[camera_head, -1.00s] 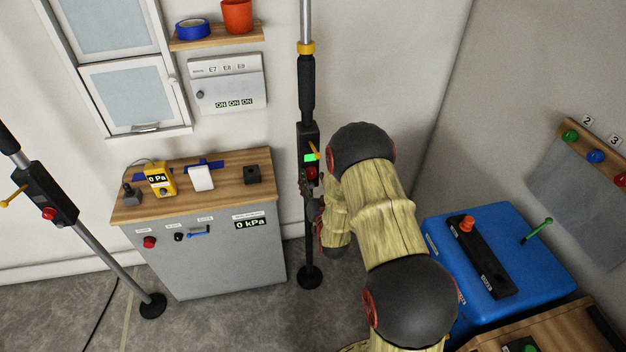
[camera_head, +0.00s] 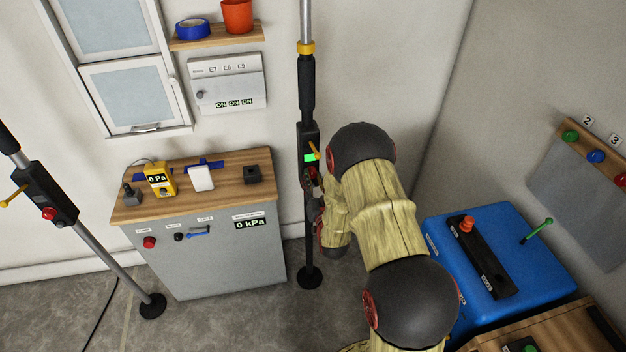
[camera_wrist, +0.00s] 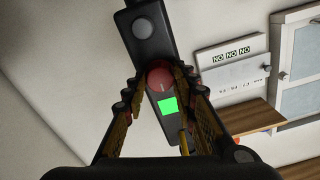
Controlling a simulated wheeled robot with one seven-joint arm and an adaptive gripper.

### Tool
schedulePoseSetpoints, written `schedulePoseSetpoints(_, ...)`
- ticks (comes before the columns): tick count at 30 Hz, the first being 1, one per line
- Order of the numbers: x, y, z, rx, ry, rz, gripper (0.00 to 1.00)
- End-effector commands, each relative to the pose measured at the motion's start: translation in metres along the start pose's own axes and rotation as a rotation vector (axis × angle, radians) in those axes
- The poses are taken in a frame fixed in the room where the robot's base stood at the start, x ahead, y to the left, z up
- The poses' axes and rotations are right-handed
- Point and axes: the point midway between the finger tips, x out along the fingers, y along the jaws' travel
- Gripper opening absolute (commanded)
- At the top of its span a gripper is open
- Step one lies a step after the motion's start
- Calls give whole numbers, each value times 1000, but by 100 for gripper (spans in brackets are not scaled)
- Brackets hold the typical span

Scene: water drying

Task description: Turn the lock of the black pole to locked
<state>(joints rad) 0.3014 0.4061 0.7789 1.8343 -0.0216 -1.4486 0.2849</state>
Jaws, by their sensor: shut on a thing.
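The black pole (camera_head: 307,90) stands upright at the centre of the head view. Its dark control box carries a lit green display (camera_head: 309,158) and a yellow lever (camera_head: 314,149). In the head view my gripper (camera_head: 314,181) partly covers the knob. I cannot read any lock marking.
A second pole (camera_head: 48,192) leans at the left with its own red knob and yellow lever. A grey cabinet with a wooden top (camera_head: 222,180) stands left of the black pole. A blue box (camera_head: 500,225) stands right of my arm.

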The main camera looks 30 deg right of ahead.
Motion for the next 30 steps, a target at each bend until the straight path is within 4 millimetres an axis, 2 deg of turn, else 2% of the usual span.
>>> schedulePoseSetpoints(11, 0, 0, 1, 194, 3, -1, 2)
schedulePoseSetpoints(30, 1, 1, 1, 798, 3, -1, 2)
